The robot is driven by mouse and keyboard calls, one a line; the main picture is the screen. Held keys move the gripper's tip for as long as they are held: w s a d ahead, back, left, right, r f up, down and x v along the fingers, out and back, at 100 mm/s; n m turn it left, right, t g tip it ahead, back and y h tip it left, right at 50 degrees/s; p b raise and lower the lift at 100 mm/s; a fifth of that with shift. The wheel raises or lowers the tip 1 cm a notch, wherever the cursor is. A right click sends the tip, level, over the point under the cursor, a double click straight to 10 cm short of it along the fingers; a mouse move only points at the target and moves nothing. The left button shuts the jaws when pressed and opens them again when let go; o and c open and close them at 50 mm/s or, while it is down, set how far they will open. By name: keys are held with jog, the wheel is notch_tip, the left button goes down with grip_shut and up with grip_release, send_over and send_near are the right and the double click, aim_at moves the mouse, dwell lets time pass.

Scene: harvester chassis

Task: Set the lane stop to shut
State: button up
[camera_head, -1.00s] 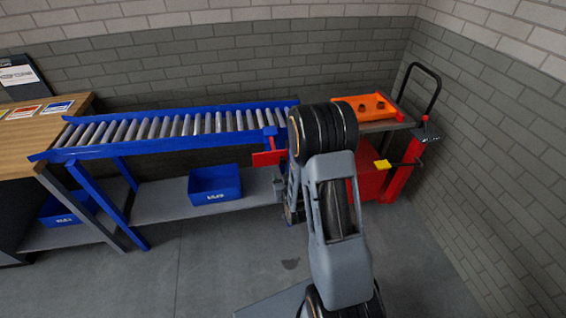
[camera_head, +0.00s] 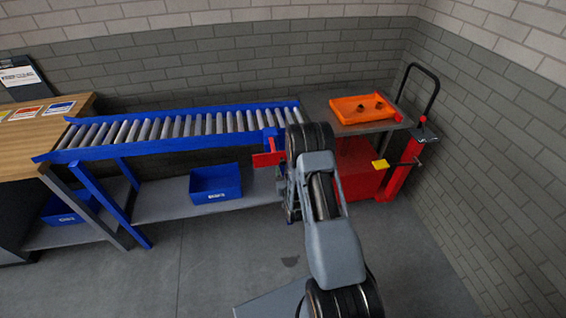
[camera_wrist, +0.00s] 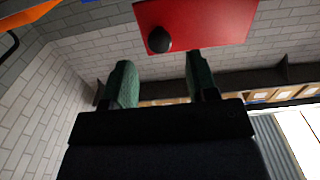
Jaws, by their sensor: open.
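The lane stop is a red plate (camera_head: 268,158) on a blue mount at the right end of the roller conveyor (camera_head: 170,132), on its front side. In the wrist view the red plate (camera_wrist: 205,25) fills the upper middle, with a round black knob (camera_wrist: 159,39) on its face. My gripper (camera_wrist: 160,78) is open and empty. Its two green-padded fingers point toward the plate, with the knob ahead of the gap between them. The fingers appear apart from the knob. In the head view my arm largely hides the gripper.
An orange tray (camera_head: 360,121) with small parts sits on a red cart (camera_head: 362,170) at the right. A blue bin (camera_head: 215,184) stands on the shelf under the conveyor. A wooden bench (camera_head: 30,140) is at the left.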

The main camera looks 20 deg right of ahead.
aim_at(283, 163)
jog(key=shift+w+d+p, duration=0.15)
jog(key=shift+w+d, duration=0.1)
jog(key=shift+w, duration=0.9)
jog(key=shift+w+d+p, duration=0.15)
jog(key=shift+w+d, duration=0.1)
jog(key=shift+w, duration=0.85)
grip_shut()
